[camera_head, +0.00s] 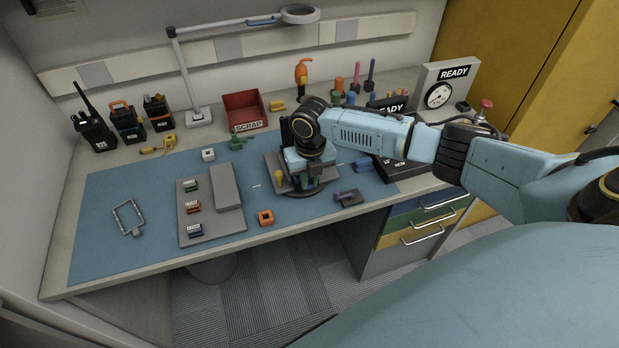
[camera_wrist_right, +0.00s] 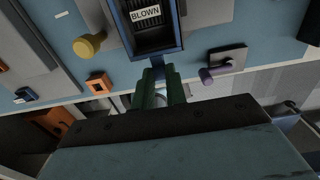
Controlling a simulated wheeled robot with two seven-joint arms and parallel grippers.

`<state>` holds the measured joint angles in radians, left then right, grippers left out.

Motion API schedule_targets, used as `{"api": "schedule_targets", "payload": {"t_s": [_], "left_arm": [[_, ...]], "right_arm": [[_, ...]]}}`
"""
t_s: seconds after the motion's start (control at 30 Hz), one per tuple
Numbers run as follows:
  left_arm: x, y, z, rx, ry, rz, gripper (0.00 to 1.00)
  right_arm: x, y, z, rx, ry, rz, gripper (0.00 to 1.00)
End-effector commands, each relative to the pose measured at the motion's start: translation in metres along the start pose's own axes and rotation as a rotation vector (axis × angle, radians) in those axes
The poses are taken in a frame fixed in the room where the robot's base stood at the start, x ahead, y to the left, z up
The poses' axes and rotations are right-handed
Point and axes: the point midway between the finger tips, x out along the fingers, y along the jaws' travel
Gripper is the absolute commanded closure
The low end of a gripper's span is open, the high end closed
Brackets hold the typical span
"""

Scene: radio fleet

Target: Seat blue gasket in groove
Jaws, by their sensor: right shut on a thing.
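The blue gasket (camera_wrist_right: 158,54) shows in the right wrist view as a thin blue frame with a tab on its near side. It lies around the dark housing (camera_wrist_right: 150,36) that holds a part labelled BLOWN (camera_wrist_right: 146,14). My right gripper (camera_wrist_right: 160,86), with green fingers, is shut on the tab. I cannot tell whether the frame sits in the groove or just above it; its far side is out of view. In the head view my right gripper (camera_head: 306,181) is over the grey fixture (camera_head: 275,163), and my arm hides most of the housing. My left gripper is not in view.
A grey frame with a tab (camera_head: 129,218) lies on the blue mat (camera_head: 95,255). A grey tray (camera_head: 212,232) holds small labelled parts. An orange square part (camera_head: 266,218) and a purple-handled part (camera_head: 348,197) lie near the fixture. A red SCRAP bin (camera_head: 244,108) stands behind.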

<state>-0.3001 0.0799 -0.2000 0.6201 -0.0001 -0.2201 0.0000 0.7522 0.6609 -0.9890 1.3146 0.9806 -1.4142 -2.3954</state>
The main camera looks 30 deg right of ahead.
Motion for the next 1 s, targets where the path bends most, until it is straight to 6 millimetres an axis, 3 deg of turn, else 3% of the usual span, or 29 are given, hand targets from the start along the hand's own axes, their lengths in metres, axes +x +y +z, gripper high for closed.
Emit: {"api": "schedule_targets", "payload": {"t_s": [0.47, 0.5, 0.67, 1.0], "left_arm": [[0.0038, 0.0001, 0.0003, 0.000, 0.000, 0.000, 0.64], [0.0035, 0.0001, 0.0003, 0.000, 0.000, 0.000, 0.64], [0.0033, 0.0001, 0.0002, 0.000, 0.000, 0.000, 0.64], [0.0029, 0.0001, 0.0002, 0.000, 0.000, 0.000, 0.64]], "right_arm": [[0.0064, 0.0000, -0.0001, 0.000, 0.000, 0.000, 1.00], [0.0060, 0.0000, -0.0001, 0.000, 0.000, 0.000, 0.81], [0.0058, 0.0000, -0.0001, 0.000, 0.000, 0.000, 0.61], [0.0012, -0.0001, 0.0004, 0.000, -0.001, 0.000, 0.61]]}}
